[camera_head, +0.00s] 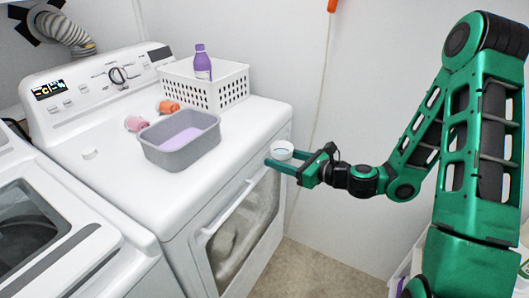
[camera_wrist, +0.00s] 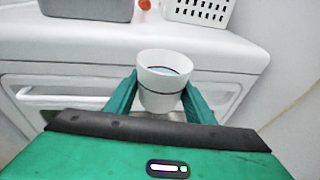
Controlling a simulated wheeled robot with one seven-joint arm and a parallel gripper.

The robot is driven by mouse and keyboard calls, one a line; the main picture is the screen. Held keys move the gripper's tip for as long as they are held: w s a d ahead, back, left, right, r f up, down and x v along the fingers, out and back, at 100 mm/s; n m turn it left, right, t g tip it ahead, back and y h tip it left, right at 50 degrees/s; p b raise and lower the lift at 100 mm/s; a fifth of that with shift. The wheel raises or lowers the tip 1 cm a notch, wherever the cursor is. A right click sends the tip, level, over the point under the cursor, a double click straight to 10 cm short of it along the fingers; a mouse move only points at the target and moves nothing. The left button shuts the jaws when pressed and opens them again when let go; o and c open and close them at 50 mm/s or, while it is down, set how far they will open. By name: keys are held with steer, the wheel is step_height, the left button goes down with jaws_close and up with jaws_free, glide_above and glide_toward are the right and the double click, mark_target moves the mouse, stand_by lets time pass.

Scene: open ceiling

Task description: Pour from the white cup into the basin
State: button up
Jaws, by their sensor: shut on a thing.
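The white cup (camera_head: 282,150) is held upright between the fingers of my gripper (camera_head: 285,162), in front of the dryer's front edge at the right. The cup also shows in the wrist view (camera_wrist: 162,85), with pale bluish liquid inside and a dark line around it. The gripper's two green fingers (camera_wrist: 160,98) are shut on its sides. The grey basin (camera_head: 180,155) stands on the dryer top, to the left of the cup and apart from it, with pale purple liquid inside. Only the basin's lower part (camera_wrist: 88,10) shows at the wrist view's top left.
A white perforated basket (camera_head: 232,88) with a purple bottle (camera_head: 202,64) stands behind the basin. An orange item (camera_head: 168,107) and a pink item (camera_head: 137,123) lie near the basin. The dryer top (camera_head: 240,128) is clear between basin and cup.

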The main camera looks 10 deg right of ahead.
steer(key=w+d+f+m+t+h, duration=0.1)
steer(key=w+d+f, duration=0.1)
steer(key=d+f, duration=0.4)
steer(key=w+d+f+m+t+h, duration=0.1)
steer(key=w+d+f+m+h, duration=0.1)
steer(key=d+f, duration=0.4)
steer(key=d, duration=0.3)
steer(key=shift+w+f, duration=0.25)
steer(key=shift+f, duration=0.05)
steer(key=shift+d+r, duration=0.1)
